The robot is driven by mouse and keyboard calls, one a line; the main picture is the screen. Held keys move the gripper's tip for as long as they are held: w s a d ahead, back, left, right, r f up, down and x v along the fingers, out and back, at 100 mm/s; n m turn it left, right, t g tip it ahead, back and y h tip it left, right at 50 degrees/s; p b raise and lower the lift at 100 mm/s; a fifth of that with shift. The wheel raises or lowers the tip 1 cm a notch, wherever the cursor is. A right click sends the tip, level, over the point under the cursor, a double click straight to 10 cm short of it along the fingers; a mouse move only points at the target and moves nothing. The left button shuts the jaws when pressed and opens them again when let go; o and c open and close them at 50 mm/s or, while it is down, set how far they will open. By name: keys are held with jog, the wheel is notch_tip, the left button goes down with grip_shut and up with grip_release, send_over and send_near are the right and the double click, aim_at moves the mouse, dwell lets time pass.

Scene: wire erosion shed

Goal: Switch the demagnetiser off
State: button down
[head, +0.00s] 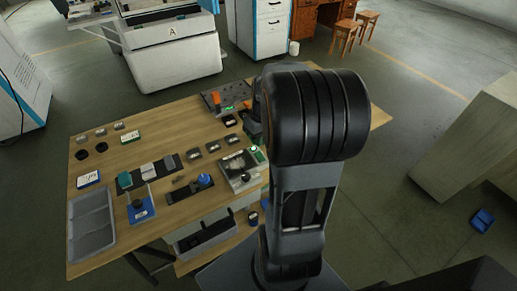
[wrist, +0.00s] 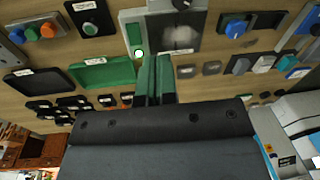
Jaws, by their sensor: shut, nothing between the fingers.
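A box with a pale, worn metal top plate (head: 236,163), which looks like the demagnetiser, stands on the wooden bench. In the wrist view its grey plate (wrist: 180,37) has a green strip (wrist: 135,35) and a bright white round spot (wrist: 138,54) at one side. I cannot read its switch position. My gripper (wrist: 154,62) is shut and empty. Its fingertips are close to the box's edge, beside the white spot; I cannot tell whether they touch. In the head view my arm hides most of the gripper.
The wrist view shows a green tray (wrist: 102,73) and a black tray (wrist: 38,81) close by.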

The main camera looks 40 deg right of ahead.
jog(key=w+d+n+y, duration=0.2)
jog(key=w+d+n, duration=0.2)
jog(key=n, duration=1.2)
jog(key=shift+w+d+f+n+t, duration=0.25)
jog(key=shift+d+f+n+t, duration=0.05)
jog(key=shift+d, duration=1.4)
jog(key=p, duration=0.2)
send_near(257, 154)
jog(key=x, duration=0.5)
jog(key=shift+s+a, duration=0.15)
jog(key=shift+a, duration=0.3)
jog(key=shift+f, duration=0.9)
jog(key=shift+d+f, duration=0.15)
